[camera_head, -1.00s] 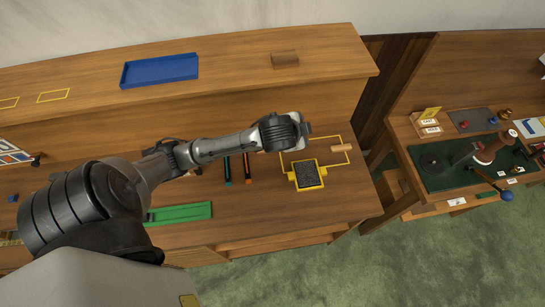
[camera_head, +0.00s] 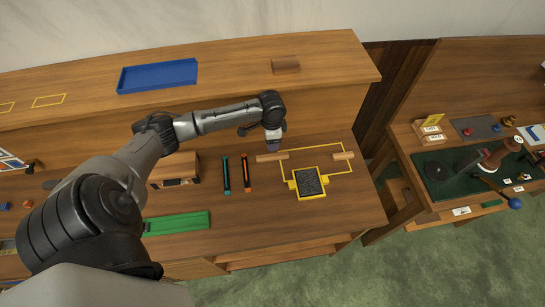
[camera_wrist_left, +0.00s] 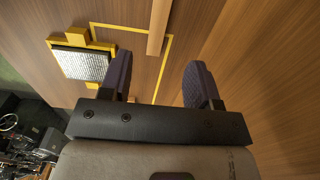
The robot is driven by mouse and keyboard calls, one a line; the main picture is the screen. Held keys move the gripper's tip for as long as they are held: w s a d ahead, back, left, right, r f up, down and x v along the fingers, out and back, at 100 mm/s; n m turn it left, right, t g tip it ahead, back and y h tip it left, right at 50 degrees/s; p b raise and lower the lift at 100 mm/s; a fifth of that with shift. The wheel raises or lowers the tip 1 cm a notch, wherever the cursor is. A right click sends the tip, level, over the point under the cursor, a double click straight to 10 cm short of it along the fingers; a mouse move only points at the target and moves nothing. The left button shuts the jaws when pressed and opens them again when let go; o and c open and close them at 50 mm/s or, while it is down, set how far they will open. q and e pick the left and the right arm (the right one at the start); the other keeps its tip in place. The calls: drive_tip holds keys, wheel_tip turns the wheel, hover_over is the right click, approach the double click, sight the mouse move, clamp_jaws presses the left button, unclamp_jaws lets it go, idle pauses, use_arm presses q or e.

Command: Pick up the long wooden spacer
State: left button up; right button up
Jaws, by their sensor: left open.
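A long wooden spacer (camera_head: 272,157) lies on the bench at the left part of a yellow outline. A shorter wooden piece (camera_head: 343,156) lies at the outline's right side. My left gripper (camera_head: 273,146) points down just above and behind the long spacer, apart from it as far as I can tell. In the left wrist view the gripper (camera_wrist_left: 158,76) is open and empty. There, a wooden bar (camera_wrist_left: 158,28), apparently the spacer, lies ahead of the gap between the fingers and runs off the top edge. My right gripper is not in view.
Teal (camera_head: 226,174) and orange (camera_head: 247,173) strips and a green tray (camera_head: 178,223) lie to the left. A blue tray (camera_head: 158,76) and a wooden block (camera_head: 285,64) sit on the raised shelf.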

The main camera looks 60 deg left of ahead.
sight(272, 156)
use_arm(q)
drive_tip(key=shift+d+f, duration=0.1)
drive_tip(key=shift+f, duration=5.2)
drive_tip(key=c, duration=1)
